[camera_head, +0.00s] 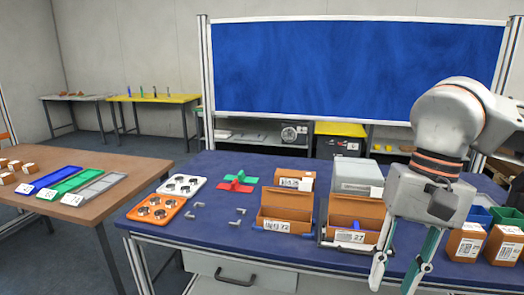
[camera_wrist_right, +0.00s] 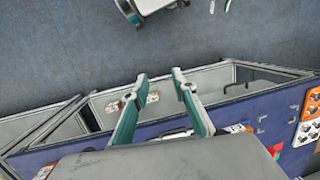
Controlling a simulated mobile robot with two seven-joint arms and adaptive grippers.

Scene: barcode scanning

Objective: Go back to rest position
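My right gripper (camera_head: 394,284) hangs with its fingers down over the front right part of the blue table (camera_head: 190,225). Its green-sided fingers stand apart with nothing between them. In the right wrist view the two fingers of the right gripper (camera_wrist_right: 160,80) are also spread, with grey floor and the table's edge behind them. The right arm comes in from the right and hides part of the table's right side. My left gripper does not show in the head view.
Brown boxes (camera_head: 285,212) with labels stand on the blue table, with more boxes (camera_head: 465,243) right of my gripper. An orange tray (camera_head: 157,210) and a white tray (camera_head: 182,185) lie at the left. A brown table (camera_head: 110,165) stands further left, floor between.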

